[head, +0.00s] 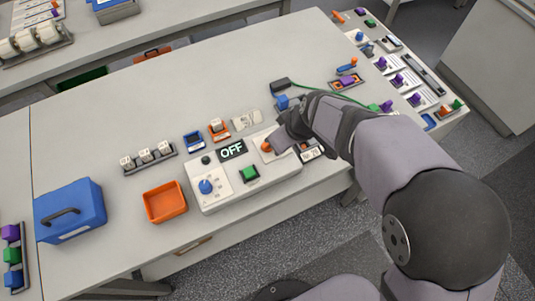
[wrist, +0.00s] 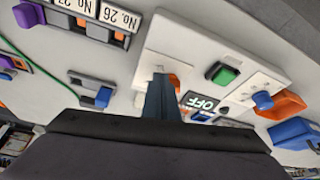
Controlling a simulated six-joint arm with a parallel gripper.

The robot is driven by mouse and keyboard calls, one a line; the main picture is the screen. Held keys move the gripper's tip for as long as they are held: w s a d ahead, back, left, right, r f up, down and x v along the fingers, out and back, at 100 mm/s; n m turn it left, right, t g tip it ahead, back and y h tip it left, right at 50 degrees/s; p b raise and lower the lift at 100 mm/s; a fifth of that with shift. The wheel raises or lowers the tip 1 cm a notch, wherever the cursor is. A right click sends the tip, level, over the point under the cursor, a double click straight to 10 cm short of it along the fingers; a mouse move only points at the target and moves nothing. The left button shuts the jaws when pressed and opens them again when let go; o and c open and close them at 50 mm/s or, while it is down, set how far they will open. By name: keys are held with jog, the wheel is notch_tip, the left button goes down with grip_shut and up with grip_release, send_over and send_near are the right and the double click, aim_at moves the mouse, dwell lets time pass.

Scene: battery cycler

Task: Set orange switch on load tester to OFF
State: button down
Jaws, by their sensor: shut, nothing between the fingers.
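The load tester (head: 240,192) is a pale box near the table's front edge, with a blue knob (head: 206,187), a green button (head: 249,173) and a display (head: 232,150) reading OFF. Its orange switch (head: 267,146) is at the right end, on a white plate. My gripper (head: 277,142) is shut and empty, right at the switch. In the wrist view my shut fingers (wrist: 160,92) partly cover the orange switch (wrist: 174,80). I cannot tell whether they touch it. The display (wrist: 201,104) also reads OFF there, upside down.
An orange tray (head: 165,203) and a blue case (head: 69,211) stand to the left. Small modules sit behind the tester, and a green cable (head: 325,95) runs to the right. More switches and plugs line the right edge. The table's back middle is clear.

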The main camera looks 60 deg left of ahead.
jog(key=shift+s, duration=0.2)
jog(key=shift+s+a+p, duration=0.15)
jog(key=shift+s+p, duration=0.2)
jog(key=shift+s, duration=0.1)
jog(key=shift+r, duration=0.1)
dwell(0.3)
jog(key=shift+w+d+f+b, duration=0.2)
jog(key=shift+w+d+b, duration=0.3)
jog(key=shift+b, duration=0.25)
jog(key=shift+w+d+b, duration=0.9)
jog(key=shift+w+d, duration=0.05)
jog(key=shift+d, duration=0.3)
jog(key=w+b+v, duration=0.1)
jog(key=v, duration=0.9)
jog(key=shift+w+r+b, duration=0.15)
jog(key=shift+w+b, duration=0.05)
jog(key=shift+b, duration=0.2)
jog(key=shift+a+m, duration=0.15)
jog(key=shift+m, duration=0.15)
